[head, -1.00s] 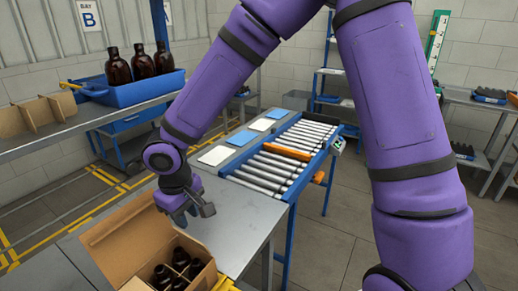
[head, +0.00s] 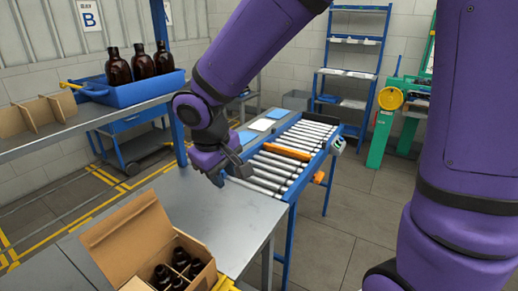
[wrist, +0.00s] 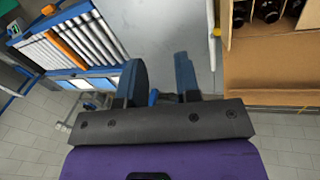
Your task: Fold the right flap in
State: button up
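An open cardboard box (head: 207,280) stands at the bottom of the head view with several dark amber bottles (head: 180,262) inside. A large flap (head: 127,237) stands up on its left and back side. The box's right side is partly cut off by the frame, so I cannot tell how the right flap lies. In the wrist view, bottles (wrist: 268,10) show at the upper right beside a broad cardboard panel (wrist: 270,70). My gripper (wrist: 160,78) is open and empty, its two blue fingers apart. In the head view my gripper (head: 230,177) is above the bench, right of and apart from the box.
The grey metal bench (head: 205,205) is clear around my gripper. A roller conveyor (head: 285,160) with an orange roller lies beyond it. A blue tray (head: 135,88) with bottles stands on a shelf at the left, beside cardboard dividers (head: 35,113).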

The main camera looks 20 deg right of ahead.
jog(key=s+d+r+m+t, duration=0.1)
jog(key=s+d+r+m, duration=0.1)
jog(key=s+d+r, duration=0.2)
jog(key=shift+d+r, duration=1.15)
jog(key=shift+d, duration=0.25)
jog(key=shift+w, duration=0.1)
